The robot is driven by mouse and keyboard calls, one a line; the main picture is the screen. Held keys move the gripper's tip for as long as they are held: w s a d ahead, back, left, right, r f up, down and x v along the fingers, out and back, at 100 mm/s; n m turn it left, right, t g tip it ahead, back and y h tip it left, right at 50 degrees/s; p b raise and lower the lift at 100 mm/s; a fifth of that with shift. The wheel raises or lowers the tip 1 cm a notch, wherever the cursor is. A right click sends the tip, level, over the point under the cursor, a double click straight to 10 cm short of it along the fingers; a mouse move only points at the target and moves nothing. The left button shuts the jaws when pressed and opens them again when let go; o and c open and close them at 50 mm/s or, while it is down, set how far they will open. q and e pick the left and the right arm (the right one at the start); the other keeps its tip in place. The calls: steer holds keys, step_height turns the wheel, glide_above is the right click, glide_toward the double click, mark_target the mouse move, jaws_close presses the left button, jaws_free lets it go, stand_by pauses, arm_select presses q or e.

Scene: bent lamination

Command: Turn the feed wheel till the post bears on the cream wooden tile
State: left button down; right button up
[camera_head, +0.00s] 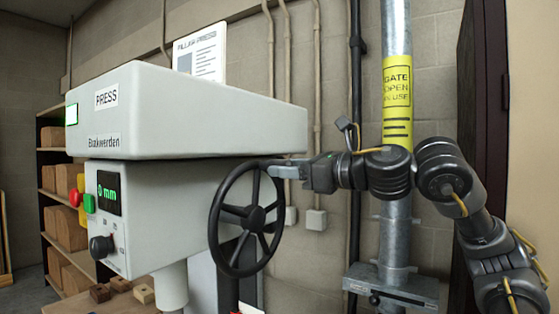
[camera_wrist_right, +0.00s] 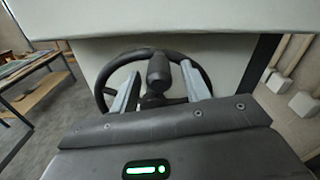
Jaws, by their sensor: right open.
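The black feed wheel (camera_head: 254,216) is on the right side of the grey press (camera_head: 180,110). My right gripper (camera_head: 282,169) is at the wheel's upper right rim, its jaws open. In the right wrist view the open fingers (camera_wrist_right: 160,76) stand on either side of a dark knob (camera_wrist_right: 158,68) on the wheel (camera_wrist_right: 196,72); contact cannot be told. A pale round post (camera_head: 171,287) comes down under the press head. My left gripper is not in view.
The press display (camera_head: 109,193) reads 0 mm. A dark knob (camera_head: 101,247) and red and green buttons are on its front. Shelves with wooden blocks (camera_head: 70,228) stand at left. A metal pole (camera_head: 397,60) with a yellow sign stands behind my right arm.

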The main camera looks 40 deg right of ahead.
steer(key=shift+x, duration=1.2)
jaws_close()
